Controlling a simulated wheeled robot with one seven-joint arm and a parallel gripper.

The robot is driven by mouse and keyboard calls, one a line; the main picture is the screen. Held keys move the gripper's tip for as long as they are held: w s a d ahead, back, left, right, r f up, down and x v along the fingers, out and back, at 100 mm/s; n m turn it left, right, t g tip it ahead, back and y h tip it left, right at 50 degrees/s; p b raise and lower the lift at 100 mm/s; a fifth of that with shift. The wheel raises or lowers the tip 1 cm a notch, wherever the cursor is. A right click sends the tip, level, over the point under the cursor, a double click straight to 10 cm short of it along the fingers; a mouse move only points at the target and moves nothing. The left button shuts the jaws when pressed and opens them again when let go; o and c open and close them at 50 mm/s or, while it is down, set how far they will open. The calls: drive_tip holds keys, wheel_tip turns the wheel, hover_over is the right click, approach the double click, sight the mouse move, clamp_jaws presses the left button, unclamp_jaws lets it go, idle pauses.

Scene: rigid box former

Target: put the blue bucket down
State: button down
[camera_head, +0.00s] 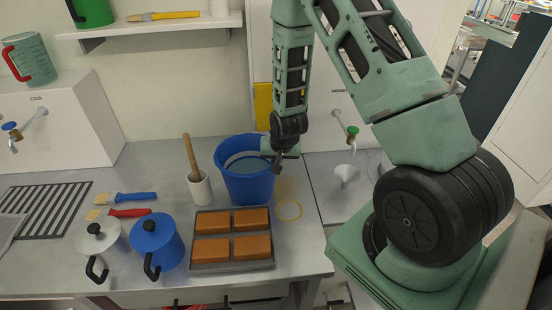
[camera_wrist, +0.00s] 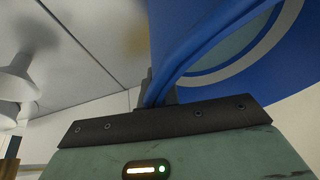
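The blue bucket (camera_head: 247,184) is over the back right part of the grey counter, upright or nearly so. I cannot tell whether its base touches the counter. My gripper (camera_head: 277,161) is at the right side of its rim. In the wrist view the blue bucket wall (camera_wrist: 205,32) fills the upper right, and its rim runs down between the fingers of my gripper (camera_wrist: 158,92). The gripper looks shut on this rim; one finger is mostly hidden behind the bucket.
A white pot with a wooden pestle (camera_head: 200,188) stands close left. A tray (camera_head: 232,267) of orange blocks lies in front. A white funnel (camera_head: 346,174) stands on the right-hand surface.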

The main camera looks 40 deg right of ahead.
drive_tip(key=shift+w+f, duration=0.1)
drive_tip(key=c, duration=1.6)
unclamp_jaws()
drive_tip(key=shift+c, duration=0.2)
